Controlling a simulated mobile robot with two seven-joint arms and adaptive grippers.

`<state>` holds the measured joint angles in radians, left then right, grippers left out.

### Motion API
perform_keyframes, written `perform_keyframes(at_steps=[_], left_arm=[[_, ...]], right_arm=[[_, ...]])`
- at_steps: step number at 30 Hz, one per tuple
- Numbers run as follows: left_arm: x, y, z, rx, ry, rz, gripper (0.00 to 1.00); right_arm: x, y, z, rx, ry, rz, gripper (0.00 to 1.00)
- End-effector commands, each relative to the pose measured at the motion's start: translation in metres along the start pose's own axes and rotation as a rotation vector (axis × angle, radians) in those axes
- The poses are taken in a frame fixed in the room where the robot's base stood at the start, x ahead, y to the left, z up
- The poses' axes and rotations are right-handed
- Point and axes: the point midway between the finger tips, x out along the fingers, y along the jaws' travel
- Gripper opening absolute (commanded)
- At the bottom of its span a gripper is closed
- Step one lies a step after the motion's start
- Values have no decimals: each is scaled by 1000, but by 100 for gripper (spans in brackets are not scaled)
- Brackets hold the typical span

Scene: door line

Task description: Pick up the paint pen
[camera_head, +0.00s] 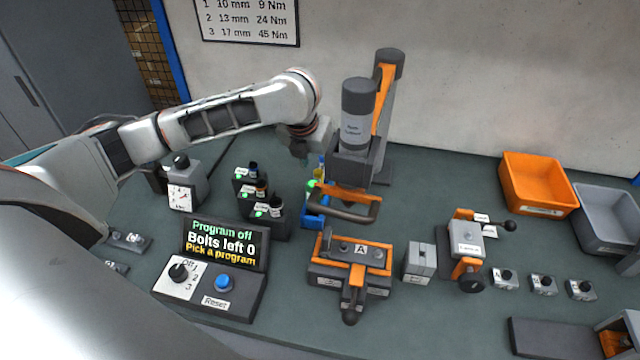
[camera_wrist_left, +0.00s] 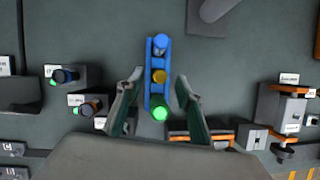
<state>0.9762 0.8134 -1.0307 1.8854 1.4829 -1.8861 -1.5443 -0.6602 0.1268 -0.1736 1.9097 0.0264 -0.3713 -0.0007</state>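A blue rack (camera_head: 314,219) stands on the bench left of the orange-handled tool. In the left wrist view the rack (camera_wrist_left: 147,83) holds three upright pen-like things: one with a blue top (camera_wrist_left: 161,41), one with a yellow top (camera_wrist_left: 158,76) and one with a green top (camera_wrist_left: 160,112). I cannot read which is the paint pen. In the head view, the rack is partly hidden by the tool. My left gripper (camera_head: 300,157) is above the rack, pointing down. Its fingers (camera_wrist_left: 158,92) are open and apart on either side of the rack, with nothing gripped.
Dark holders with small bottles (camera_head: 277,207) stand left of the rack. The tall grey and orange tool (camera_head: 357,110) stands close on its right. A fixture marked A (camera_head: 360,248) and a control panel (camera_head: 215,285) are in front. Orange (camera_head: 540,184) and grey bins stand at right.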

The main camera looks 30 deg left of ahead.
Motion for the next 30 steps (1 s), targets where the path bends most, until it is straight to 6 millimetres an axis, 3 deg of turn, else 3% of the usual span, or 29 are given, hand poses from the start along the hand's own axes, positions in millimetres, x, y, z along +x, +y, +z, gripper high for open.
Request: perform_keyframes(at_steps=[12,20,21,25,30], left_arm=[[49,-2,-10,-2,0,-2,37],[53,-2,-9,-1,-1,-2,37],[53,-2,-9,-1,-1,-1,34],[53,-2,-9,-1,-1,-1,0],[53,-2,-9,-1,-1,-1,0]], right_arm=[[2,-2,-6,8,8,1,40],[3,0,-8,11,11,5,40],[2,0,-8,11,11,6,40],[2,1,-8,11,10,7,40],[2,2,-7,8,9,6,40]])
